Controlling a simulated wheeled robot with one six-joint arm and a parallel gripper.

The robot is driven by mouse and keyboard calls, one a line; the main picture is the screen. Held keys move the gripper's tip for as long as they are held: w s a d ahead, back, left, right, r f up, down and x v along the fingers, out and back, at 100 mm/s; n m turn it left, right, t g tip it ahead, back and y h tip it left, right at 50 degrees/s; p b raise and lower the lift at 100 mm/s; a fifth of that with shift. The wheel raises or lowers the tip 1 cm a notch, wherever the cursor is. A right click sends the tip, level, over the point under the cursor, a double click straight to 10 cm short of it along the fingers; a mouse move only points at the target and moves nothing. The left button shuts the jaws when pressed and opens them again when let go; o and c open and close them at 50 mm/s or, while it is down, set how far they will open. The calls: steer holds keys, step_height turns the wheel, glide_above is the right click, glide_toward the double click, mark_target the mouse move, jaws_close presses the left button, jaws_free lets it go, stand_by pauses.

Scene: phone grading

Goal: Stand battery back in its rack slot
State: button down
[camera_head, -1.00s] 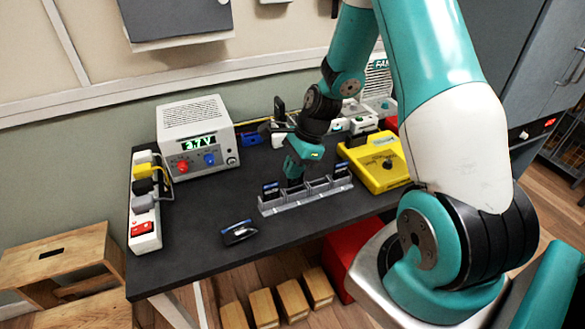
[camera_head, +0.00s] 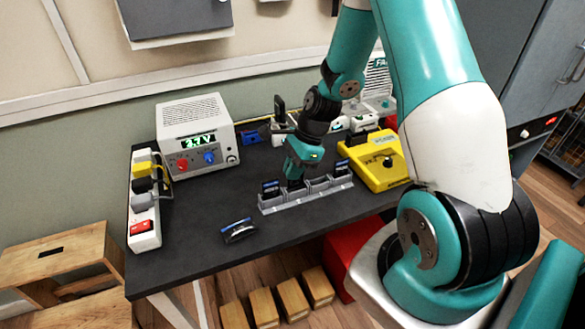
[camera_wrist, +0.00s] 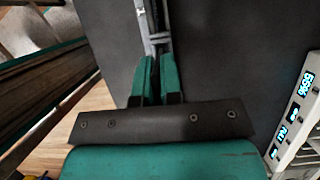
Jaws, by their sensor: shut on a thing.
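The grey battery rack (camera_head: 285,204) stands on the dark table, with several slots in a row. A dark battery with a blue label (camera_head: 270,187) stands in its left end slot, and another battery (camera_head: 342,167) stands in its right end slot. My gripper (camera_head: 295,180) points down at the rack, at a slot just right of the left battery. It is shut on a battery, which is mostly hidden by the fingers; I cannot tell how deep it sits. In the wrist view my two teal fingers (camera_wrist: 155,75) are close together, with part of the rack beyond them.
A dark item with a blue edge (camera_head: 238,231) lies in front of the rack. A yellow device (camera_head: 377,163) stands right of the rack, a power supply (camera_head: 197,137) at the back left, and a power strip (camera_head: 144,200) along the left edge. The table's front left is clear.

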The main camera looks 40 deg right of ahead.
mark_target(289, 189)
steer(key=shift+f+b, duration=0.7)
steer(key=shift+f, duration=0.75)
steer(key=shift+f, duration=0.25)
steer(key=c, duration=1.2)
jaws_free()
steer(key=shift+r, duration=0.1)
